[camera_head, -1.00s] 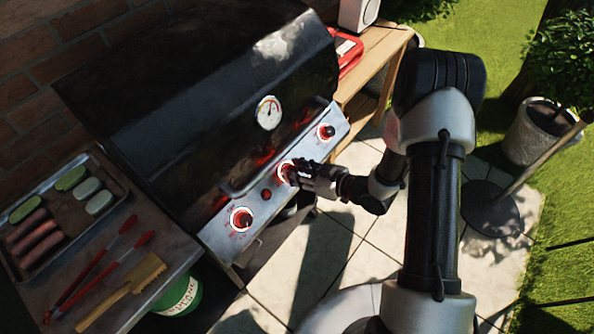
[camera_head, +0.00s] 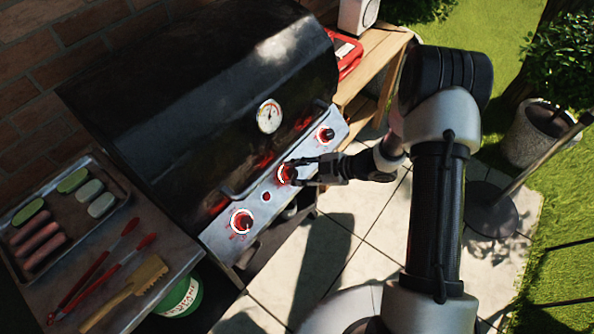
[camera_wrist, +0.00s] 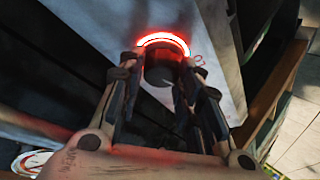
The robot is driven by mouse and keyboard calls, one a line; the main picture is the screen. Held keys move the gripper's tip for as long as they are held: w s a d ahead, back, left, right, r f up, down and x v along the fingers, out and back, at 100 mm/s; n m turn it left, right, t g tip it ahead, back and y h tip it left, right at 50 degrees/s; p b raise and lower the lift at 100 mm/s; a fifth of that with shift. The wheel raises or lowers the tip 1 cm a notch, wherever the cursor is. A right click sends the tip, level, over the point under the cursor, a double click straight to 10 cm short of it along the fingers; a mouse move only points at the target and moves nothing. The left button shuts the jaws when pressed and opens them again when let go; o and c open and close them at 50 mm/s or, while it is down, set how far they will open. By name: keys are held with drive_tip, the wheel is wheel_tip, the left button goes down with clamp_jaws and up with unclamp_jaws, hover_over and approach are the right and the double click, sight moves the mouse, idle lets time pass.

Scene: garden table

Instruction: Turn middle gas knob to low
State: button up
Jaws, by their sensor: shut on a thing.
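The middle gas knob (camera_head: 285,174) sits on the sloped metal front panel of the black grill, ringed by a glowing red-white light. My gripper (camera_head: 301,165) is at this knob from the right, shut on it. In the wrist view the dark knob (camera_wrist: 162,68) stands between my two fingers (camera_wrist: 160,90), with its lit ring above it. The knob's pointer and the markings are mostly hidden, so its setting cannot be read. Two other lit knobs, the left one (camera_head: 242,221) and the right one (camera_head: 326,134), stand apart from my gripper.
A small red button (camera_head: 266,196) lies between the left and middle knobs. The lid handle (camera_head: 262,172) runs just above the panel. A side table at left holds a food tray (camera_head: 118,171), red tongs (camera_head: 98,270) and a wooden brush (camera_head: 125,293).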

drive_tip(key=n+g+p, duration=0.1)
drive_tip(key=n, duration=0.1)
drive_tip(key=n+h, duration=0.1)
drive_tip(key=n, duration=0.2)
drive_tip(key=shift+g+p, duration=0.4)
drive_tip(key=shift+n, duration=0.3)
drive_tip(key=shift+s, duration=0.1)
drive_tip(key=o, duration=1)
drive_tip(key=v, duration=1.2)
drive_tip(key=shift+a+r, duration=0.2)
